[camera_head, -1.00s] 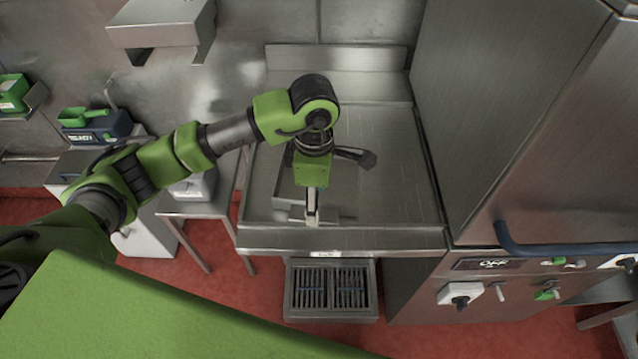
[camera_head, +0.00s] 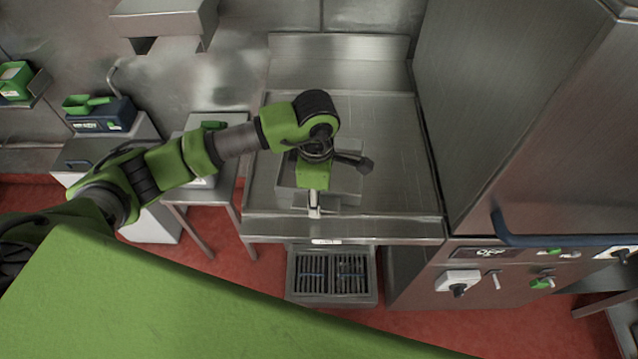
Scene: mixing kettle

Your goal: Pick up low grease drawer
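A shallow grey metal drawer (camera_head: 345,188), which I take to be the grease drawer, is at the front of a steel counter (camera_head: 400,190) with raised edges. My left gripper (camera_head: 314,208) reaches down over it from above. Its pale fingers are close together at the drawer's near wall and look shut on it. The green gripper body and wrist cover the middle of the drawer. Whether the drawer rests on the counter or is slightly above it is hard to tell. My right gripper is not in view.
A floor grate (camera_head: 332,278) lies below the counter's front. A tall steel appliance with a blue handle (camera_head: 560,248) and knobs stands at right. A small side table (camera_head: 200,190) and a blue unit with a green scoop (camera_head: 100,112) are at left.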

